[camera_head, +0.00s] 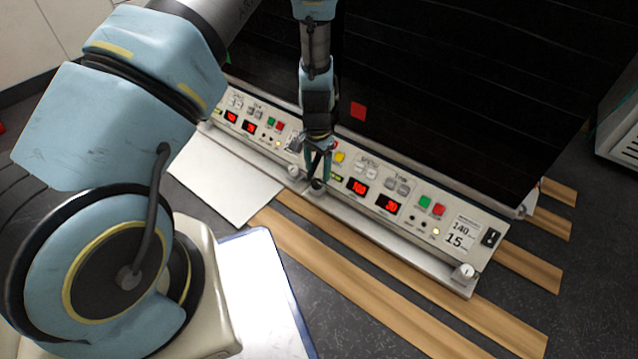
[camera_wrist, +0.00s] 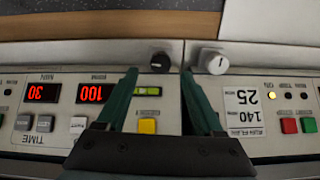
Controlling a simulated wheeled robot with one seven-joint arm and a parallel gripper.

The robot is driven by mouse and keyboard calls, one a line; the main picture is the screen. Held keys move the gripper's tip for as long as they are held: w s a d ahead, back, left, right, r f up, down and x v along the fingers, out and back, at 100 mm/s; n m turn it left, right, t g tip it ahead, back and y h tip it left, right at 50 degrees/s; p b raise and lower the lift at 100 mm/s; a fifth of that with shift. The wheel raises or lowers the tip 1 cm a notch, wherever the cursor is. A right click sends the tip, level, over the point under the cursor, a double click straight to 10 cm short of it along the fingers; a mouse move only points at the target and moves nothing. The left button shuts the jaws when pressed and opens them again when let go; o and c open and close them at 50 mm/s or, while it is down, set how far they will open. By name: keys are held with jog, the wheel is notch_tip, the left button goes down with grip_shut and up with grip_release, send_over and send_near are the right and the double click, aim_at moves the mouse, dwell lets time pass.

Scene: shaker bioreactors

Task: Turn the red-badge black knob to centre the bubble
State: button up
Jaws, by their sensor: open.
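The black knob (camera_wrist: 160,62) sits on the front ledge of a shaker in the wrist view, and its dark top (camera_head: 317,187) also shows in the head view. The red badge (camera_head: 359,110) is a square on that unit's black housing. A small yellow-green level vial (camera_wrist: 148,91) is on the panel just behind the knob; its bubble is too small to make out. My gripper (camera_wrist: 160,76) is open, its green fingers spread on either side of the black knob. I cannot tell whether they touch it.
A white knob (camera_wrist: 212,60) on the neighbouring shaker sits close beside my right finger. Another white knob (camera_head: 465,271) is at the far right corner. Displays and a yellow button (camera_wrist: 147,126) lie under the gripper. Wooden slats (camera_head: 350,280) run along the front.

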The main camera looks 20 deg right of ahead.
aim_at(317, 182)
notch_tip(317, 182, down, 4)
jog(key=shift+f+b, duration=0.25)
jog(key=shift+b, duration=0.55)
grip_shut()
